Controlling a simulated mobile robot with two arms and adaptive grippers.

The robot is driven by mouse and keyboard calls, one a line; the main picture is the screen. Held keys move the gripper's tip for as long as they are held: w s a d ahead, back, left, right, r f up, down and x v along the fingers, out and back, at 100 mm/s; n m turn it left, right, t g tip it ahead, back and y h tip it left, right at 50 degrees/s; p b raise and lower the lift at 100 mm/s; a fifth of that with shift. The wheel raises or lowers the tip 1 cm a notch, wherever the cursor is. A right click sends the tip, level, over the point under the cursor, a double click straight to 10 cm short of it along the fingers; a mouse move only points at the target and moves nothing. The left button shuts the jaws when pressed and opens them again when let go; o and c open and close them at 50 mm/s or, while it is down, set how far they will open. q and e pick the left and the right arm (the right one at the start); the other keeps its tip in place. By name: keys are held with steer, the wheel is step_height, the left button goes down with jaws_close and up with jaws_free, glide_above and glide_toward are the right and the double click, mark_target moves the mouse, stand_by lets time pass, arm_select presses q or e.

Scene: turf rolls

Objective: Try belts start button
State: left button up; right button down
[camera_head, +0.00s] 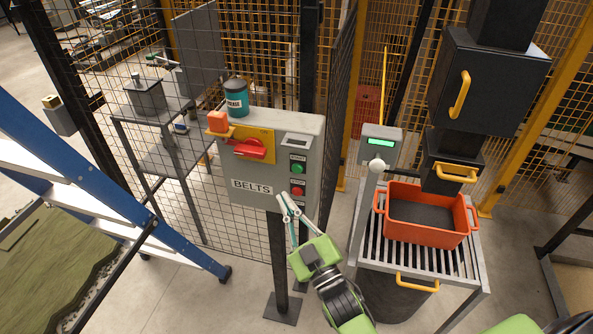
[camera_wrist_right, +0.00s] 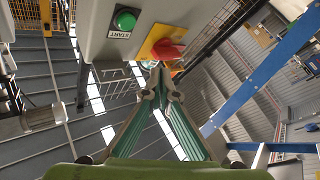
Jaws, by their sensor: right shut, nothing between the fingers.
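The grey BELTS control box (camera_head: 240,165) stands on a dark post. Its green start button (camera_head: 297,168) sits on the right of its face, above a red button (camera_head: 297,191). A red rotary switch (camera_head: 248,149) on a yellow plate is to the left. My right gripper (camera_head: 285,201) is shut and empty, its tips by the lower right part of the box, below the green button. In the right wrist view the green button (camera_wrist_right: 125,19), labelled START, is up and left of the shut fingertips, and the red switch (camera_wrist_right: 168,49) is just above them. My left gripper is out of view.
A teal can (camera_head: 236,100) stands on the box, and an orange block (camera_head: 218,122) is at its upper left corner. An orange bin (camera_head: 466,233) sits on a slatted stand at right. A blue ladder (camera_head: 110,185) leans at left. Mesh fencing stands behind.

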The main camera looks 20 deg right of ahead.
mark_target(297, 168)
steer(key=shift+w+d+b, duration=0.25)
steer(key=shift+w+d, duration=0.45)
steer(key=shift+w, duration=0.35)
steer(key=shift+w+d+b, duration=0.3)
steer(key=shift+w+d, duration=0.45)
steer(key=shift+w, duration=0.25)
steer(key=shift+w+d+b, duration=0.25)
steer(key=shift+w+d, duration=0.45)
steer(key=shift+w, duration=0.35)
steer(key=shift+w, duration=0.1)
steer(key=shift+w+d, duration=0.2)
steer(key=shift+w, duration=0.05)
steer(key=shift+w+d, duration=0.25)
steer(key=shift+w, duration=0.1)
steer(key=shift+s+a, duration=0.1)
steer(key=shift+s, duration=0.05)
steer(key=shift+s+a, duration=0.35)
steer(key=shift+s, duration=0.25)
